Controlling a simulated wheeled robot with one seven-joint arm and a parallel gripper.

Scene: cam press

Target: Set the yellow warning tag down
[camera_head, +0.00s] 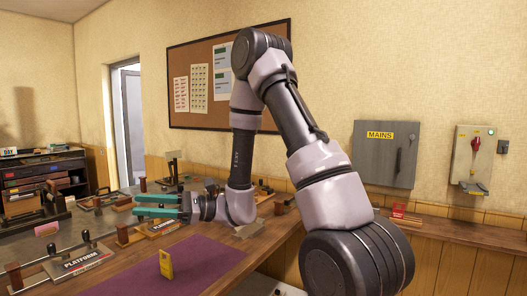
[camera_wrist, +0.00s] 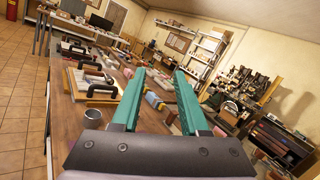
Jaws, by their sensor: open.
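The yellow warning tag (camera_head: 166,264) stands on the purple mat (camera_head: 208,264) on the wooden bench, in the front of the head view. It looks upright, and nothing is holding it. My gripper (camera_head: 140,205) has teal fingers spread apart with nothing between them. It is above the bench, beyond the tag and apart from it, pointing left. In the wrist view my gripper (camera_wrist: 160,75) shows the two teal fingers apart, with only the room behind them. I cannot make out the tag in the wrist view.
A stand labelled PLATFORM (camera_head: 80,262) sits left of the mat. Other labelled stands with knobs line the bench. A grey MAINS cabinet (camera_head: 386,153) and a red-handled switch box (camera_head: 472,160) hang on the wall. A metal cup (camera_wrist: 101,92) shows in the wrist view.

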